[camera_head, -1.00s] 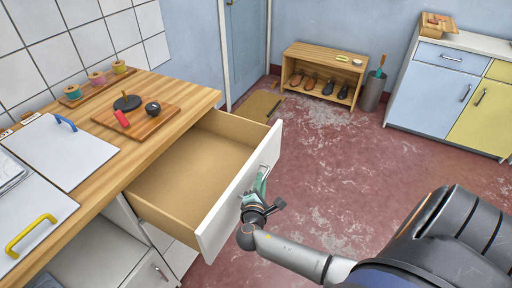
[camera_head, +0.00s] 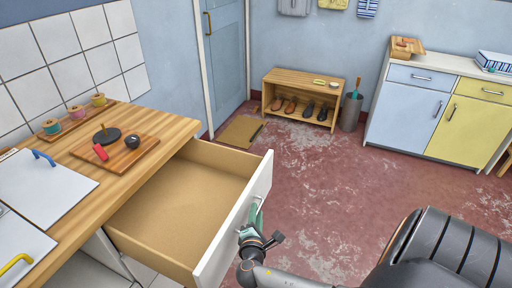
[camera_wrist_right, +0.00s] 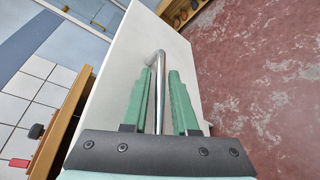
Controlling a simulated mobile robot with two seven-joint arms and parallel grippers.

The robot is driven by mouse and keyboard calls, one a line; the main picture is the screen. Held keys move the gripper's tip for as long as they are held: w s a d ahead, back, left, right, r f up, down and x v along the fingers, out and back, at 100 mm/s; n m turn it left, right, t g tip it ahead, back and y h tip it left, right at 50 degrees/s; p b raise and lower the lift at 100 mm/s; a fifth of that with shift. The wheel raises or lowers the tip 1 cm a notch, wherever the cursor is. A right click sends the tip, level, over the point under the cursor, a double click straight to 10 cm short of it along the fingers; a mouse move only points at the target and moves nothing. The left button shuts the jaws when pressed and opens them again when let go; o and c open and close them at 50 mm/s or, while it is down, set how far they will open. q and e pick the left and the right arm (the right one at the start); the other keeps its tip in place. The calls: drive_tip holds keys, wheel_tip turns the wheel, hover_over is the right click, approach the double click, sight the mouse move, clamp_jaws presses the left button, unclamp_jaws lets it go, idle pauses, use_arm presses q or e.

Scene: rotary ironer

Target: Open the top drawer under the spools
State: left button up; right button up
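The top drawer (camera_head: 180,198) under the wooden counter is pulled far out, and its inside looks empty. Its white front (camera_head: 236,222) faces right, with a metal bar handle (camera_wrist_right: 160,85) on it. My right gripper (camera_head: 251,222) is at this handle. In the right wrist view, its green fingers (camera_wrist_right: 160,100) stand on either side of the bar, with narrow gaps showing, so it looks open around the handle. The spools, teal (camera_head: 52,127), pink (camera_head: 77,112) and yellow (camera_head: 99,100), stand on a wooden rack on the counter. My left gripper is out of view.
A wooden board (camera_head: 116,156) with a red-handled item and dark round things lies on the counter (camera_head: 165,130). A shoe bench (camera_head: 303,82), a grey bin (camera_head: 351,112) and a blue-yellow cabinet (camera_head: 430,118) stand farther back. Red floor (camera_head: 330,170) beyond the drawer front is clear.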

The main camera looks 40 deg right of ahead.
drive_tip(key=shift+o, duration=1.1)
drive_tip(key=shift+a, duration=0.1)
drive_tip(key=v, duration=1.2)
drive_tip(key=shift+s, duration=0.2)
drive_tip(key=shift+a, duration=0.1)
